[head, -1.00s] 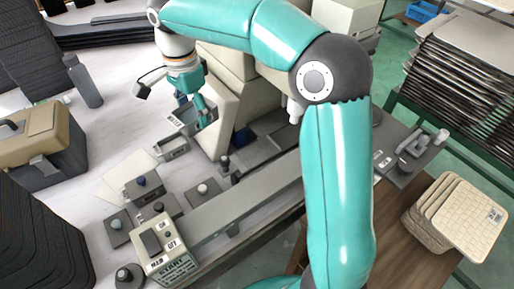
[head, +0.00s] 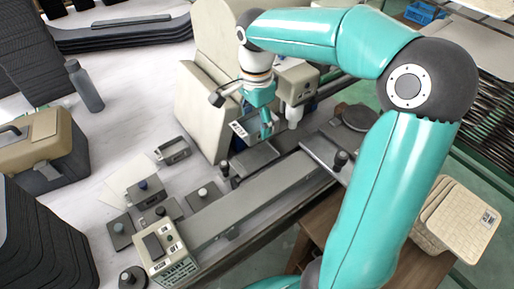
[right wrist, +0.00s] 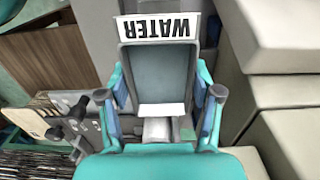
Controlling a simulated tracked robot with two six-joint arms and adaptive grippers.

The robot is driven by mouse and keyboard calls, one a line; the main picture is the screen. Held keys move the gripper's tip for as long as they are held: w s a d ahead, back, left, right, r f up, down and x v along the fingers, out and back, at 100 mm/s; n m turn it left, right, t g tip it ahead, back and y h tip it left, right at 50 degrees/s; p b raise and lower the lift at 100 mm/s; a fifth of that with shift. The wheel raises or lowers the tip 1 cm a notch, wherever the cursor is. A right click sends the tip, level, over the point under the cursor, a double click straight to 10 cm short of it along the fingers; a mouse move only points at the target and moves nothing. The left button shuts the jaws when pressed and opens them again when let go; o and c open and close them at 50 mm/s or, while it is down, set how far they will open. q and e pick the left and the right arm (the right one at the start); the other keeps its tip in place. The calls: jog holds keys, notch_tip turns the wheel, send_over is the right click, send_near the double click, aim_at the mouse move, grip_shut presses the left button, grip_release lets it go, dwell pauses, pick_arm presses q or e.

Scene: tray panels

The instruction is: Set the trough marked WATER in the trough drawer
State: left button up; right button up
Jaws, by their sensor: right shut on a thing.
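The trough marked WATER (right wrist: 160,75) is a grey open box with a white label plate, held between the fingers of my right gripper (right wrist: 161,88). The lettering is upside down in the right wrist view. In the head view my right gripper (head: 266,128) is beside the cream machine, with the trough's white label (head: 239,129) showing at its left; the fingers hide much of the trough. A flat grey part (head: 255,158) lies just below the gripper in the picture; I cannot tell whether it is the trough drawer. My left gripper is not in view.
A second grey trough (head: 173,150) stands on the white table to the left. A cream machine housing (head: 203,110) rises close beside the gripper. A control box (head: 165,245) and several knobbed blocks stand at the front. A dark knob (head: 341,159) is to the right.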

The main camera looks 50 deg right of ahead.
aim_at(257, 157)
notch_tip(257, 157, down, 10)
jog(key=shift+r, duration=0.15)
dwell(0.3)
jog(key=shift+b, duration=0.3)
jog(key=o, duration=1.4)
notch_tip(257, 157, up, 12)
jog(key=shift+r+p, duration=0.1)
jog(key=shift+p, duration=0.4)
